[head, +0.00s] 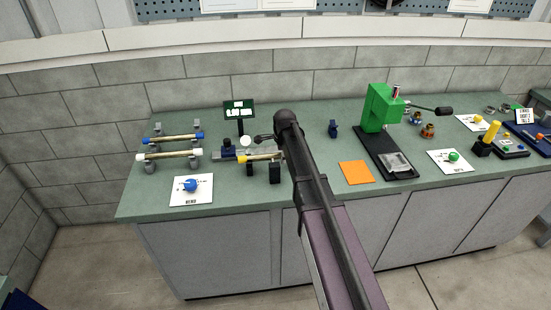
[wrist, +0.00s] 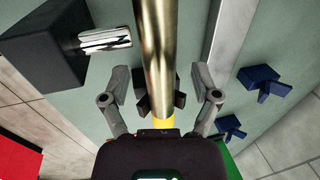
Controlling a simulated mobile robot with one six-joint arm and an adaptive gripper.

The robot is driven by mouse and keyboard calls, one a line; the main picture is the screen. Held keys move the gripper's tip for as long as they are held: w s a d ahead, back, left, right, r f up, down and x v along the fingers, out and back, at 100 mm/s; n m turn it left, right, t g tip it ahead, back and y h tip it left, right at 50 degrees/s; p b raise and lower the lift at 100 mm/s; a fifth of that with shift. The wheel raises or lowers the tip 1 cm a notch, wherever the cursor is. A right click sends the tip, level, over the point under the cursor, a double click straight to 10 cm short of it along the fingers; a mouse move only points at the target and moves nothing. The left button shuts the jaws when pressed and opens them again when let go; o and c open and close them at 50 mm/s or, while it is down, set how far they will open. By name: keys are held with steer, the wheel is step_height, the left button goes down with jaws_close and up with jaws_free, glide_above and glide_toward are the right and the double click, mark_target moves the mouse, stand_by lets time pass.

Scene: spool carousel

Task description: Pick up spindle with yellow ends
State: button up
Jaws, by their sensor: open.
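The spindle with yellow ends (head: 262,157) lies level on dark supports on the green bench in the head view. Its yellow left end shows; my arm hides its right part. In the wrist view its brass rod (wrist: 155,45) runs from the top edge down between my fingers, with a yellow end (wrist: 163,123) close to my gripper body. My gripper (wrist: 160,88) is open, with one finger on each side of the rod and visible gaps to it. A dark notched support (wrist: 180,98) shows beneath the rod. The fingertips are hard to make out in the head view.
A blue-ended spindle (head: 173,139) and a white-ended spindle (head: 168,154) rest on grey stands at left. A small dark sign (head: 239,108) stands behind the yellow-ended spindle. A green press (head: 381,108) and an orange square (head: 356,172) are to the right.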

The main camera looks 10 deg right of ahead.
stand_by(0.4)
jaws_close()
steer(key=shift+r, duration=0.15)
steer(key=shift+w+p+v, duration=0.2)
steer(key=shift+p+v, duration=0.65)
steer(key=shift+p, duration=0.1)
steer(key=shift+w+p+v, duration=0.2)
steer(key=shift+p+v, duration=0.65)
steer(key=shift+p, duration=0.1)
steer(key=s+r+p, duration=0.1)
steer(key=s, duration=1.5)
steer(key=shift+d+r, duration=0.15)
steer(key=shift+r, duration=0.05)
